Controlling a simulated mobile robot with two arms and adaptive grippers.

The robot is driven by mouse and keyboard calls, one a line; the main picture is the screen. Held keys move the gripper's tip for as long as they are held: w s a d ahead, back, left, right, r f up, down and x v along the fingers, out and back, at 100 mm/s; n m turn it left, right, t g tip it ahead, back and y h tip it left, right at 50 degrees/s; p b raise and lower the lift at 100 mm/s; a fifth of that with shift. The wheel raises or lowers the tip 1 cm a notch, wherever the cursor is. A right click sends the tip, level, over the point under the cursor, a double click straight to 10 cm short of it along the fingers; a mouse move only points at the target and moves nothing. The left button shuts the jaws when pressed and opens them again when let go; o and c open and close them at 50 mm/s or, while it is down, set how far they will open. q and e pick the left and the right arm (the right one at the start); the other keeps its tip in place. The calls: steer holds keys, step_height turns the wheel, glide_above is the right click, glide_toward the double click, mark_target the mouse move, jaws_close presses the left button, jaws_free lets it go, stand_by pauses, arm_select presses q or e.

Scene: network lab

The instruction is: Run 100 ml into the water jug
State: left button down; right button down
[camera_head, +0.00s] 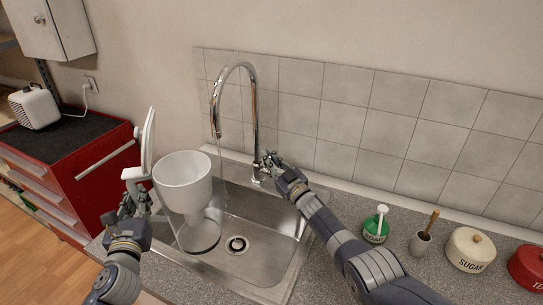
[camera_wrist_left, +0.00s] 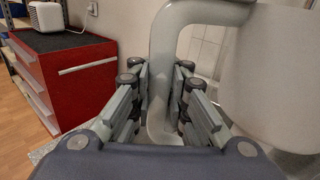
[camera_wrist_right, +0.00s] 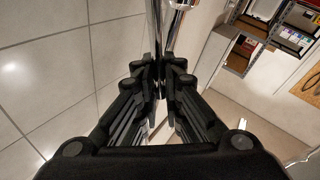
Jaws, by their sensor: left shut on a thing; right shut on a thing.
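The white water jug (camera_head: 183,182) is held upright over the sink (camera_head: 262,262), with its lid (camera_head: 149,142) standing open on the left. Its handle (camera_wrist_left: 168,50) is between the fingers of my left gripper (camera_head: 137,203), which is shut on it. The chrome tap (camera_head: 254,110) arches over the sink. A faint thin streak like water (camera_head: 219,165) runs down from its spout, just right of the jug's rim in the head view. My right gripper (camera_head: 268,166) is shut at the tap's lever, which its fingers mostly hide. The jug's water level cannot be seen.
A green-and-white bottle (camera_head: 376,225), a brush in a holder (camera_head: 420,242), a sugar tin (camera_head: 470,250) and a red tin (camera_head: 528,266) stand on the right counter. A red drawer cabinet (camera_head: 75,165) stands left of the sink. The sink's drain (camera_head: 237,244) is uncovered.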

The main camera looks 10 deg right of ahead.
arm_select(q)
steer(key=shift+r, duration=0.15)
arm_select(e)
steer(key=shift+s+a+f, duration=0.1)
steer(key=shift+s+f, duration=0.1)
steer(key=shift+f, duration=0.1)
steer(key=c, duration=1.7)
jaws_free()
arm_select(q)
steer(key=shift+d, duration=0.1)
arm_select(e)
steer(key=shift+r, duration=0.15)
steer(key=shift+s, duration=0.1)
steer(key=shift+s+d, duration=0.1)
steer(key=shift+d, duration=0.1)
steer(key=r+v, duration=0.2)
steer(key=v, duration=1.4)
steer(key=shift+s+d, duration=0.2)
steer(key=shift+s, duration=0.2)
